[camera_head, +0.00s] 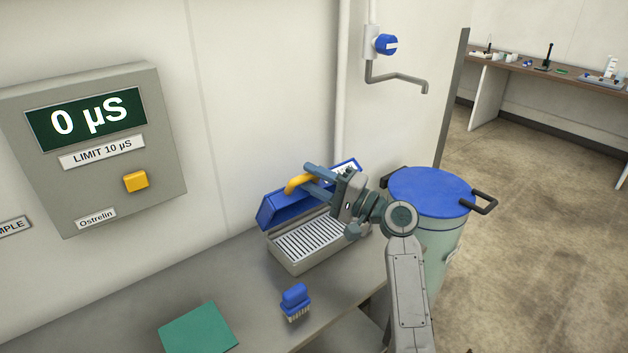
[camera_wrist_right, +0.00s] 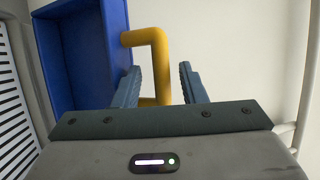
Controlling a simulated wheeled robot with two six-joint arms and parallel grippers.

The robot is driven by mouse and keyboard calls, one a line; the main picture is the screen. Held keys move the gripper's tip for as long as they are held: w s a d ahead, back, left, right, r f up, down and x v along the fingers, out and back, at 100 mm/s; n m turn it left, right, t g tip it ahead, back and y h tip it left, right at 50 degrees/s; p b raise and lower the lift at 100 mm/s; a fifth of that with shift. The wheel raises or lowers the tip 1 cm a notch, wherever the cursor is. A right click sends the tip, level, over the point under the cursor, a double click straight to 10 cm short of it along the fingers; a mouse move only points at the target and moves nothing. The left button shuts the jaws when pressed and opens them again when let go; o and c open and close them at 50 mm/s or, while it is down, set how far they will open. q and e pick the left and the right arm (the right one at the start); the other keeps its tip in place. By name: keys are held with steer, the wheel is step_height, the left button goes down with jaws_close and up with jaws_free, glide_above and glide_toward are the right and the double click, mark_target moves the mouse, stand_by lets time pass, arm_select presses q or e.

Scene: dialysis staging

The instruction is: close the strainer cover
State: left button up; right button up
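The strainer (camera_head: 279,260) is a pale box with a slotted grate on the bench against the wall. Its blue cover (camera_head: 279,208) stands raised at the back, tilted open, and carries a yellow handle (camera_head: 298,184). In the right wrist view the cover (camera_wrist_right: 82,50) is at the left and the bent yellow handle (camera_wrist_right: 146,38) runs down between the fingertips. My right gripper (camera_head: 314,181) is open, with its fingers on either side of the handle; gaps show beside it in the wrist view (camera_wrist_right: 160,85). My left gripper is not in view.
A blue brush (camera_head: 295,300) and a green pad (camera_head: 199,328) lie on the bench (camera_head: 250,310) in front. A blue-lidded barrel (camera_head: 430,190) stands right of the bench. A wall tap (camera_head: 385,50) hangs above. A meter box (camera_head: 160,160) is on the wall at left.

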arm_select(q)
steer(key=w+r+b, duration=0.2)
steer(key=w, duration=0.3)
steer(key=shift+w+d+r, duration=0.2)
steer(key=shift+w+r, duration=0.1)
arm_select(e)
steer(key=v, duration=1)
steer(key=shift+d, duration=0.25)
steer(key=shift+s+f, duration=0.1)
steer(key=shift+s, duration=0.05)
steer(key=shift+c, duration=0.2)
